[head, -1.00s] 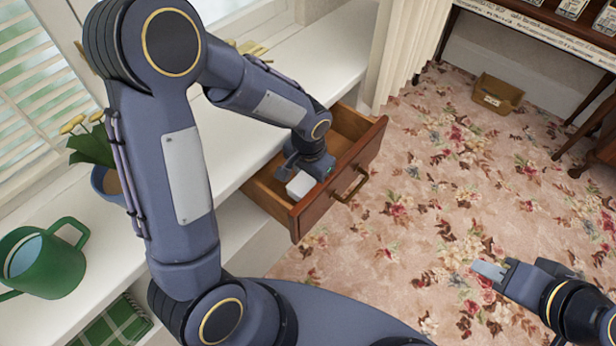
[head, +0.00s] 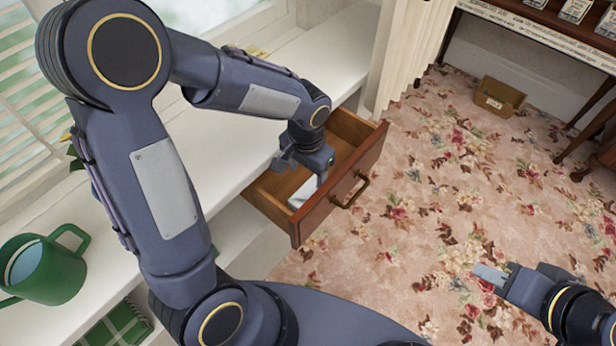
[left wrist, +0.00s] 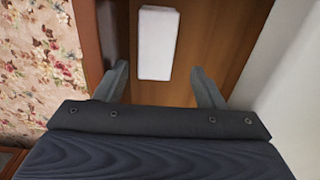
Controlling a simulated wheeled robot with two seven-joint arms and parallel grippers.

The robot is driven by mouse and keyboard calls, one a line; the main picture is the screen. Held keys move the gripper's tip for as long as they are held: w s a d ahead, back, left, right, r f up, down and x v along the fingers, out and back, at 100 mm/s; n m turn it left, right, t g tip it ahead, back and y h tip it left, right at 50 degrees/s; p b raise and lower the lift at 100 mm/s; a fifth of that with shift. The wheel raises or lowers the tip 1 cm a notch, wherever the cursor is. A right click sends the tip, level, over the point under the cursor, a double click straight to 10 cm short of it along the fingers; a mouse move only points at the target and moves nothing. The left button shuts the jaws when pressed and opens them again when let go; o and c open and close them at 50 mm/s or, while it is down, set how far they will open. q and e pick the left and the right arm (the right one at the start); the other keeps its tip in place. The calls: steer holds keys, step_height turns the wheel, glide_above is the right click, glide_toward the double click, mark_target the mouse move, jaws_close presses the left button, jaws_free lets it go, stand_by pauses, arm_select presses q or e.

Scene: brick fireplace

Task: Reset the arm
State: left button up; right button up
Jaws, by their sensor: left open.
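My left gripper (head: 304,166) is over the open wooden drawer (head: 318,217) in the head view. In the left wrist view its two fingers (left wrist: 160,88) are apart with nothing between them. A white block-like item (left wrist: 157,43) lies on the drawer floor beyond the fingertips, and it shows partly in the head view (head: 301,194), below the gripper. My right gripper (head: 491,276) is at the lower right of the head view, above the carpet; I cannot tell whether its fingers are apart.
A white shelf (head: 225,150) runs along the window above the drawer, with a green watering can or mug (head: 50,272) at its left. A cardboard box (head: 499,96) sits on the floral carpet (head: 430,190) near a dark table at the back right.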

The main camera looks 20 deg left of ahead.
arm_select(q)
steer(key=shift+d+r, duration=0.25)
steer(key=shift+r, duration=0.55)
steer(key=shift+d+r, duration=0.2)
steer(key=shift+r, duration=0.55)
steer(key=shift+r+p, duration=0.1)
steer(key=shift+p, duration=0.2)
steer(key=s+a+r+n+t+h+p, duration=0.2)
steer(key=s+r+p, duration=0.3)
steer(key=s+r, duration=0.3)
steer(key=s+a+r+n+t+h+p, duration=0.1)
steer(key=s+a+r+n+t+p, duration=0.2)
steer(key=r, duration=1)
steer(key=s+p, duration=0.3)
steer(key=s, duration=0.2)
steer(key=shift+s+n+h, duration=0.25)
steer(key=shift+n+h, duration=0.05)
steer(key=shift+h, duration=0.1)
steer(key=shift+a, duration=0.1)
steer(key=shift+c, duration=0.3)
